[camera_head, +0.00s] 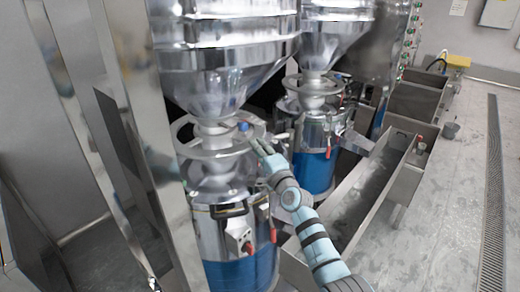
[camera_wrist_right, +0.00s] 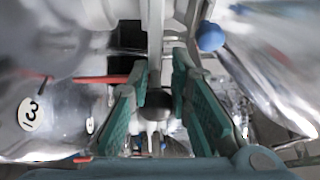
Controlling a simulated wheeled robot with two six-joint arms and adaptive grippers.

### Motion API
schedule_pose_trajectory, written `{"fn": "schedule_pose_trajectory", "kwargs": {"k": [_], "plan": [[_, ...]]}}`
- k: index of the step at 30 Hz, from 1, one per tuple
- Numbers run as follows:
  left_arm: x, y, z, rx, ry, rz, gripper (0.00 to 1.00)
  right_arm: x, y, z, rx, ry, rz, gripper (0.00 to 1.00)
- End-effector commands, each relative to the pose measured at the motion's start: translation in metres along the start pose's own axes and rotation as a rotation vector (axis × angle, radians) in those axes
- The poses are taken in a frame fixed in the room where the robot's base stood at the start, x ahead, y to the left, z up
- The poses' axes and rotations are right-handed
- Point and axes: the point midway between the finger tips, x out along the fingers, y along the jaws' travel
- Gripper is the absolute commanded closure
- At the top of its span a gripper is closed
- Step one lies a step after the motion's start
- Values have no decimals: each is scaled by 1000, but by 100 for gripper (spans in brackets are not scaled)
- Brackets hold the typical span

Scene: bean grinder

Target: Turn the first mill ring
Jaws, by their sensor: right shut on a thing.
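The first mill ring (camera_head: 190,153) is a silvery flat ring around the neck under the nearer steel hopper. A blue knob (camera_head: 243,126) stands at its right side and also shows at the upper right of the wrist view (camera_wrist_right: 210,37). My right gripper (camera_head: 264,147) reaches the ring's right edge, just beside the knob. In the wrist view its green fingers (camera_wrist_right: 158,92) are on both sides of a grey piece of the ring, which they partly hide. It is shut on the ring. My left gripper is not in view.
The nearer mill's blue-banded drum (camera_head: 240,272) is below the ring. A second hopper (camera_head: 330,35) and mill with a blue drum (camera_head: 315,172) stand behind. A long metal trough (camera_head: 365,195) runs along the right. Open floor (camera_head: 450,215) lies beyond it.

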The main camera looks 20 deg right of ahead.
Motion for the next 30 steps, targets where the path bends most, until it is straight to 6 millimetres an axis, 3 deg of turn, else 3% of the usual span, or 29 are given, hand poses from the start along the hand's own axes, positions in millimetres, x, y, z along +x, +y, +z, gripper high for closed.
{"fn": "schedule_pose_trajectory", "kwargs": {"k": [1, 21, 22, 24, 27, 30], "plan": [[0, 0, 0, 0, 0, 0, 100, -1, 8, 2, 6, -6, 17, 100], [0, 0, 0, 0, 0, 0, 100, -1, 8, 2, 6, -6, 17, 100], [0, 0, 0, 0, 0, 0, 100, -1, 8, 2, 6, -6, 17, 80], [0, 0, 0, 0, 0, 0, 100, -1, 8, 2, 6, -6, 16, 69], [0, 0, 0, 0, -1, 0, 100, -1, 6, 1, 4, -4, 12, 56], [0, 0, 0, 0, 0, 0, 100, -1, 4, 0, 3, -2, 9, 56]]}}
